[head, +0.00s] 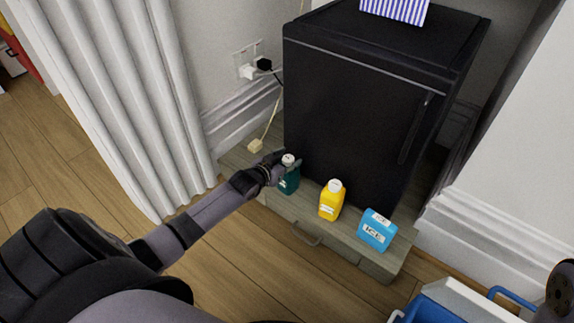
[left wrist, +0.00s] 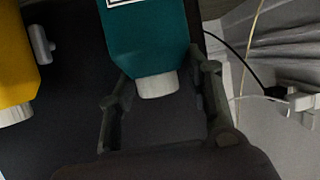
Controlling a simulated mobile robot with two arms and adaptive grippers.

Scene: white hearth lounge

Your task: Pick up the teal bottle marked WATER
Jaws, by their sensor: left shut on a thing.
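The teal bottle (head: 289,181) with a white cap stands on a low wooden stand in front of a black fridge, leftmost of three items in the head view. Its label is mostly out of sight. My left gripper (head: 279,168) is shut on it near the top. In the left wrist view the teal bottle (left wrist: 150,42) lies between the two fingers of my left gripper (left wrist: 162,80), its white cap toward the palm. A small part of a white label shows at the top edge.
A yellow bottle (head: 331,200) and a blue pack (head: 377,230) stand to the right on the wooden stand (head: 300,219). The black fridge (head: 350,110) rises right behind. A white-and-blue bin (head: 450,303) is at the lower right. Wooden floor (head: 240,255) is clear in front.

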